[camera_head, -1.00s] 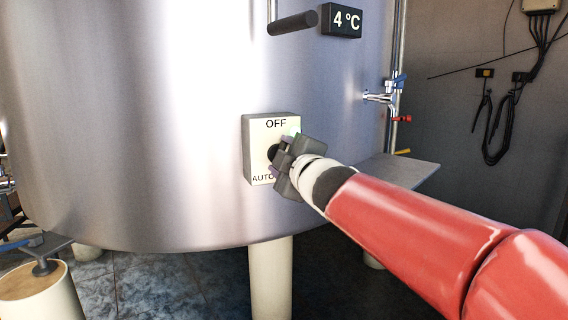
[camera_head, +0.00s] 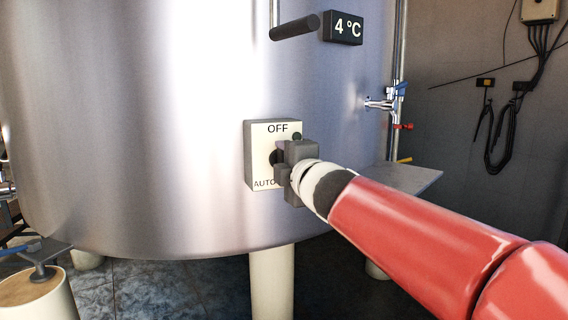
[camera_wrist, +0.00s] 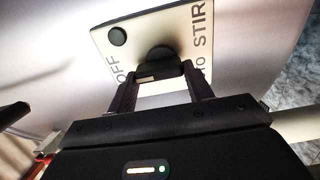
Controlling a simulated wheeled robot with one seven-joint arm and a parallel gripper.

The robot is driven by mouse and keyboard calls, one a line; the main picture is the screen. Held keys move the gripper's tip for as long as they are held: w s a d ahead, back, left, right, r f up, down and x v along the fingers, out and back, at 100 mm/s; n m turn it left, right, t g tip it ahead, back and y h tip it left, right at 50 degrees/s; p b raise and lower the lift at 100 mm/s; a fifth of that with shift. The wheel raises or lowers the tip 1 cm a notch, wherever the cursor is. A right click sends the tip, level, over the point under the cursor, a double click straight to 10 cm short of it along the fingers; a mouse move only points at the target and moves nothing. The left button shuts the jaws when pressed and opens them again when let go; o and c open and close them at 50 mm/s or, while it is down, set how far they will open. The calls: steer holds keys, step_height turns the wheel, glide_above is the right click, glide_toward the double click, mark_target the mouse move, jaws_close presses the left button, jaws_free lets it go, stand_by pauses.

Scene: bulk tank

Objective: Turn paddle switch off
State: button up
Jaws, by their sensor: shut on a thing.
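The switch box (camera_head: 260,141) is a cream plate with grey sides on the front of the steel tank. It reads OFF at the top and AUTO at the lower left; my gripper hides its right part. In the wrist view the plate (camera_wrist: 190,30) also reads STIR. The dark round paddle switch (camera_wrist: 161,58) is at the plate's middle, and a small dark round button or lamp (camera_wrist: 117,36) is near OFF. My gripper (camera_head: 281,165) is at the switch. In the wrist view its two fingers (camera_wrist: 160,83) are on either side of the paddle, shut on it.
The steel tank (camera_head: 130,130) fills the left and middle. A 4 °C display (camera_head: 343,28) and a dark handle (camera_head: 296,27) are above the switch. A tap with a blue lever (camera_head: 385,102) and a grey ledge (camera_head: 405,178) are to the right.

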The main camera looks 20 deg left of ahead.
steer(key=o, duration=1)
steer(key=p+v, duration=0.1)
steer(key=v, duration=0.7)
